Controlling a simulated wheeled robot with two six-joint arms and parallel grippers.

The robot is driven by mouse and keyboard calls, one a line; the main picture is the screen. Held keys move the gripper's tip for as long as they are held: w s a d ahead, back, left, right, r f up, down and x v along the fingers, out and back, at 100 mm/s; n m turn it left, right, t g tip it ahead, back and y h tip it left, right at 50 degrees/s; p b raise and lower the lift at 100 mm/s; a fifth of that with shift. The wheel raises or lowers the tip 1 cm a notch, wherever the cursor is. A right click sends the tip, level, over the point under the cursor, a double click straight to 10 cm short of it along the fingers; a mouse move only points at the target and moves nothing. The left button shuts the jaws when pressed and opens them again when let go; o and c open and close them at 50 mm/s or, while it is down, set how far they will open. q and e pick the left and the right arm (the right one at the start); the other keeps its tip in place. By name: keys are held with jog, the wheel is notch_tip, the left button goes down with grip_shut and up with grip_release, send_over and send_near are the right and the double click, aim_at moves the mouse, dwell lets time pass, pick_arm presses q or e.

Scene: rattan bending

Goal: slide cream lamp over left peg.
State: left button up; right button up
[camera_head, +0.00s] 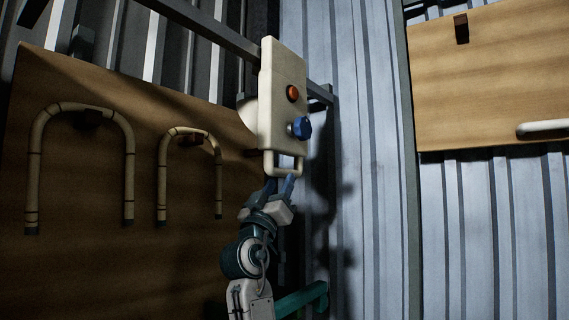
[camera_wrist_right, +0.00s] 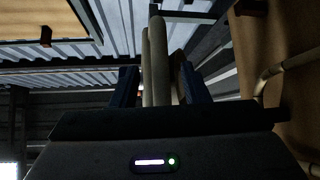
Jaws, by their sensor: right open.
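The cream lamp (camera_head: 281,95) is a flat upright box with a red button, a blue knob and a loop handle at its lower end. It is high in front of the brown board. My right gripper (camera_head: 279,186) is at the handle, fingers pointing up. In the right wrist view its open fingers (camera_wrist_right: 158,86) stand either side of cream bars (camera_wrist_right: 159,60); contact cannot be told. Brown pegs (camera_head: 88,117) and (camera_head: 198,138) on the left board each carry a bent piece. A dark peg tip (camera_head: 252,153) shows beside the lamp. My left gripper is out of view.
Two bent rattan hoops, a larger one (camera_head: 129,160) and a smaller one (camera_head: 162,180), hang on the left board (camera_head: 80,265). A dark rail (camera_head: 215,30) crosses above. Another board (camera_head: 490,90) with a peg (camera_head: 461,28) and a cream rod (camera_head: 543,127) is at right.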

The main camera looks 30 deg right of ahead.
aim_at(283, 176)
jog(key=p+x, duration=0.1)
jog(key=x, duration=0.2)
jog(key=shift+r, duration=0.2)
jog(key=shift+w+d+r+p, duration=0.3)
jog(key=shift+d+r+p, duration=0.1)
jog(key=shift+d, duration=0.1)
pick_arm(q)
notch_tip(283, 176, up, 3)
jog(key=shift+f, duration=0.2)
pick_arm(e)
jog(key=shift+c, duration=0.2)
jog(key=shift+f, duration=0.1)
grip_shut()
